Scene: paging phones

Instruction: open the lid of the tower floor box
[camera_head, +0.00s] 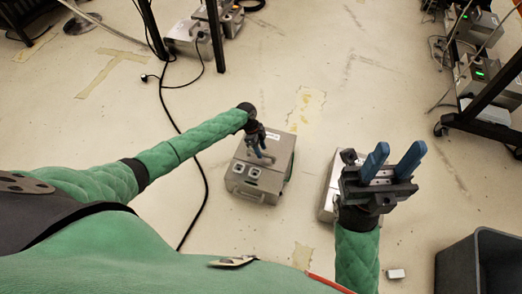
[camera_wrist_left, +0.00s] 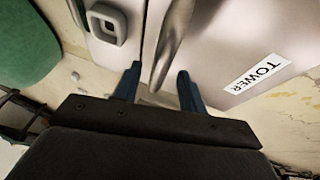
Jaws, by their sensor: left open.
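The tower floor box (camera_head: 283,152) is a grey metal box on the floor, and its lid looks shut. In the left wrist view its pale top bears a label reading TOWER (camera_wrist_left: 258,75). My left gripper (camera_head: 264,160) is over the box top. In the left wrist view my left gripper (camera_wrist_left: 160,88) is open, with a curved metal handle (camera_wrist_left: 173,40) between its blue fingers. I cannot tell whether the fingers touch the handle. My right gripper (camera_head: 394,160) is open and empty, raised to the right of the box.
A second metal box (camera_head: 328,190) is partly hidden behind my right gripper. A dark grey bin (camera_head: 480,262) stands at the lower right. A black cable (camera_head: 178,125) runs along the floor left of the tower box. Racks with equipment (camera_head: 480,75) stand at the right.

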